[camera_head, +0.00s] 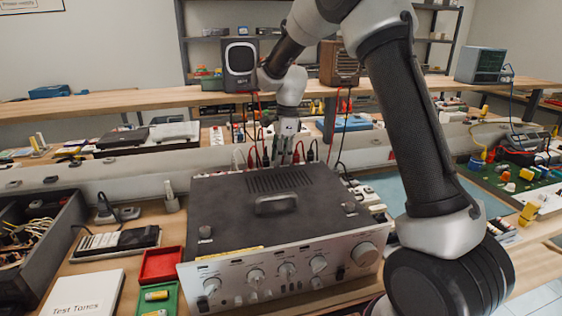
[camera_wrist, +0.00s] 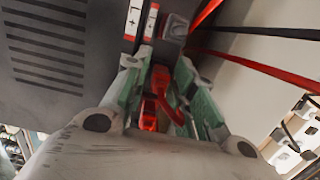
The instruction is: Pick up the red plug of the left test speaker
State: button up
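My gripper (camera_head: 283,152) points down behind the amplifier's rear edge, among these plugs. In the wrist view my gripper (camera_wrist: 162,75) has its green-padded fingers apart, on both sides of a red plug (camera_wrist: 160,82). A gap seems to show beside the plug; contact is not clear. The plug's lower end is partly hidden. Which speaker its lead comes from cannot be told in the wrist view.
A brown speaker (camera_head: 339,64) stands right of the dark one. Other leads, red (camera_wrist: 250,68) and black (camera_wrist: 260,32), run close to the fingers. A red tray (camera_head: 161,265) and a dark drawer (camera_head: 38,235) lie left of the amplifier; a green board (camera_head: 520,185) lies right.

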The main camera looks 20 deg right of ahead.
jog(key=shift+f, duration=0.15)
jog(key=shift+c, duration=0.2)
grip_shut()
